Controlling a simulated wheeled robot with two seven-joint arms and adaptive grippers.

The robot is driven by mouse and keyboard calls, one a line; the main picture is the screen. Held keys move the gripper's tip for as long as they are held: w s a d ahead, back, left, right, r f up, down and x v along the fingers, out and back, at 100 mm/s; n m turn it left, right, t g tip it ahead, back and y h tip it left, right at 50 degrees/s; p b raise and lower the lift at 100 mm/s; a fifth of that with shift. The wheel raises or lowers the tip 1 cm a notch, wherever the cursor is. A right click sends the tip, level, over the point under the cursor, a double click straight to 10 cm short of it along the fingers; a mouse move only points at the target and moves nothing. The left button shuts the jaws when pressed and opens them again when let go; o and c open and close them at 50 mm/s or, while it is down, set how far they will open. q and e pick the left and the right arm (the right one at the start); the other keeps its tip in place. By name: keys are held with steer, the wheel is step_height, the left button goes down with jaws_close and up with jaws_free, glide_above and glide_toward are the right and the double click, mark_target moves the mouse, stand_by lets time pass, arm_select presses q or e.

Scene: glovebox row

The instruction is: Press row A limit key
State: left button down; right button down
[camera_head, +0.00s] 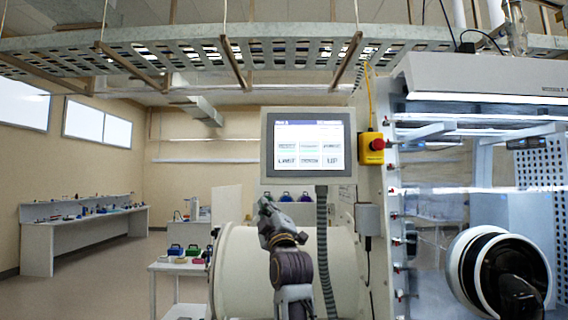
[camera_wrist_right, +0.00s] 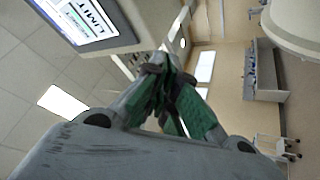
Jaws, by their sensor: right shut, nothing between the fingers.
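The touch panel (camera_head: 308,180) hangs near the middle of the head view, its lit screen (camera_head: 308,132) facing me. The screen shows two rows of keys; the lower row reads LAST at left and UP at right, and the other labels are too small to read surely. In the right wrist view a key marked LIMIT (camera_wrist_right: 88,16) shows on the tilted screen at the top left. My right gripper (camera_head: 266,208) is shut and empty, below and left of the panel, apart from it. Its closed green-padded fingers also show in the wrist view (camera_wrist_right: 158,72). My left gripper is out of view.
A yellow box with a red stop button (camera_head: 376,144) is just right of the panel. The glovebox with a round port (camera_head: 470,265) stands at right. A white cylinder (camera_head: 236,270) is behind my arm. A bench (camera_head: 85,235) lies far left.

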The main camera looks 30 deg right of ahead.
mark_target(284, 161)
steer(key=s+d+r+t+h, duration=0.1)
steer(key=s+r, duration=0.5)
steer(key=r, duration=0.7)
steer(key=t+h, duration=0.1)
steer(key=h, duration=0.1)
steer(key=shift+s+r+m+h, duration=0.35)
steer(key=shift+s+m+h, duration=0.05)
steer(key=shift+w+d, duration=0.15)
steer(key=shift+w, duration=0.05)
steer(key=shift+w+d+p, duration=0.35)
steer(key=shift+w+d, duration=0.4)
steer(key=shift+w, duration=0.45)
steer(key=shift+w+d+p, duration=0.4)
steer(key=shift+w+d, duration=0.3)
steer(key=shift+w, duration=0.55)
steer(key=shift+w+d+p, duration=0.35)
steer(key=shift+w+d, duration=0.4)
steer(key=shift+w, duration=0.45)
steer(key=shift+w+d+p, duration=0.4)
steer(key=shift+w, duration=0.25)
steer(key=shift+s+a, duration=0.1)
steer(key=shift+s, duration=0.05)
steer(key=shift+s+a, duration=0.3)
steer(key=shift+s, duration=0.25)
